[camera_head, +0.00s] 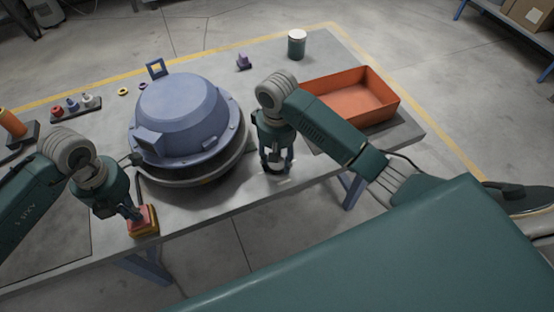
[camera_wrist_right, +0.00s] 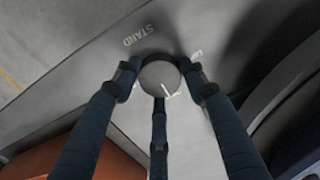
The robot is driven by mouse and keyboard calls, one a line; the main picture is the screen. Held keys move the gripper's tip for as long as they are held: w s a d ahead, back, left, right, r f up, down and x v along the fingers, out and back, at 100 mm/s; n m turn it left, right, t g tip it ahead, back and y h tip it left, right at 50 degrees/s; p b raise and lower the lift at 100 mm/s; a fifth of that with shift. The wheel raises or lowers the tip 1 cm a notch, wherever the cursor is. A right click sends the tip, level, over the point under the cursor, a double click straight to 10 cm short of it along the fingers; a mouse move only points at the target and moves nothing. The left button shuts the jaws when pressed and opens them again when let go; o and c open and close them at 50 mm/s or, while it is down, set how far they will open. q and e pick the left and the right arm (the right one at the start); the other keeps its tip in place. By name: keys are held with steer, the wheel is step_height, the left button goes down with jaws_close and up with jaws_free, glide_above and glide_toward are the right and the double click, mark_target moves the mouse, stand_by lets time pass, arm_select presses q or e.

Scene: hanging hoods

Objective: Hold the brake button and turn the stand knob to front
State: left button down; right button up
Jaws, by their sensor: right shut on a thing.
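The brake button is a red-orange block on a yellow base (camera_head: 145,228) at the table's front edge in the head view. My left gripper (camera_head: 134,214) is lowered onto its top and appears to touch it; its finger spacing is unclear. The stand knob is a round grey disc (camera_wrist_right: 157,73) beside the lettering "STAND" in the right wrist view. A white line marks its face near the lower right of the rim. My right gripper (camera_head: 276,168) points down with its fingers closed around the knob's rim. In the head view the fingers mostly hide the knob.
A large blue domed hood (camera_head: 184,110) stands between my arms, close to the right gripper. An orange tray (camera_head: 376,113) lies to the right, with a dark green can (camera_head: 297,44) behind. Small coloured pieces on a dark rack (camera_head: 76,109) sit at the left. The back middle has free room.

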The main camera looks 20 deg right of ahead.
arm_select(q)
steer(key=shift+s+f, duration=0.15)
steer(key=shift+f, duration=0.1)
arm_select(e)
steer(key=shift+d, duration=0.1)
steer(key=o, duration=1.2)
steer(key=shift+s, duration=0.1)
steer(key=shift+r, duration=0.35)
step_height(320, 180, up, 11)
steer(key=shift+r, duration=0.15)
